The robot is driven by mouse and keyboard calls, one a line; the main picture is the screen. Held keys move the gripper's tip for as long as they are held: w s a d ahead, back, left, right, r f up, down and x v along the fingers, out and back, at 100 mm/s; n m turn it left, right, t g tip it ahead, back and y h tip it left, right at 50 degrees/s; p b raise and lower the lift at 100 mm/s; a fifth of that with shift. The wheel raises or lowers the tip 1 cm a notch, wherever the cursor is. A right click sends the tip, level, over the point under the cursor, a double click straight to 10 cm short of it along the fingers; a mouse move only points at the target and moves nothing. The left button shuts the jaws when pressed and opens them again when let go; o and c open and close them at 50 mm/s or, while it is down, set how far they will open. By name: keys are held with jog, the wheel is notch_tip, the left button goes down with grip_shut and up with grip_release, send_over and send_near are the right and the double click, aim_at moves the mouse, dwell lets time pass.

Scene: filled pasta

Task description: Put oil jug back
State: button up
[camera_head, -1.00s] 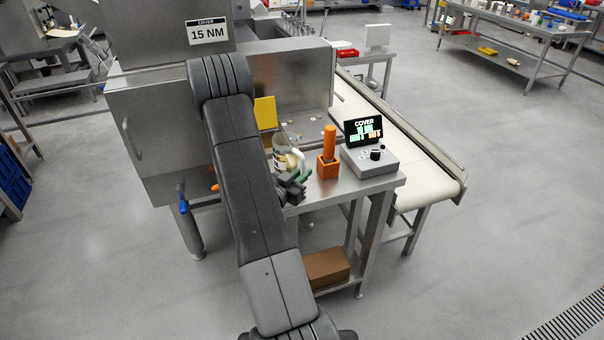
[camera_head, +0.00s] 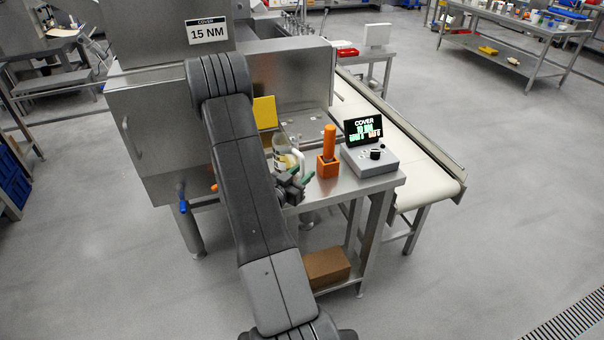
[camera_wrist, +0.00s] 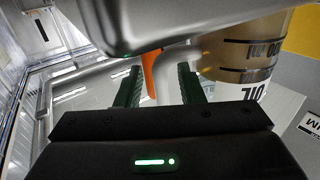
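The oil jug (camera_head: 283,148), a see-through container with amber contents and a pale handle, stands upright on the steel table, partly behind my arm. In the wrist view the jug (camera_wrist: 240,52) is at upper right, with "OIL" lettering, cut off by the frame and by a grey part across the top. My gripper (camera_head: 301,179) is at the table's front edge, close to the handle side. In the wrist view its green fingers (camera_wrist: 160,88) are apart. The pale handle (camera_wrist: 172,72) shows between them with visible space at its left; contact cannot be made out.
An orange tool (camera_head: 330,143) stands in an orange block (camera_head: 327,168) right of the jug. A grey control box with a display (camera_head: 369,160) is farther right. A yellow panel (camera_head: 265,112) stands behind. A conveyor (camera_head: 420,165) runs along the right.

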jog(key=b+v, duration=0.2)
jog(key=v, duration=0.9)
jog(key=shift+s+a, duration=0.25)
jog(key=shift+s, duration=0.05)
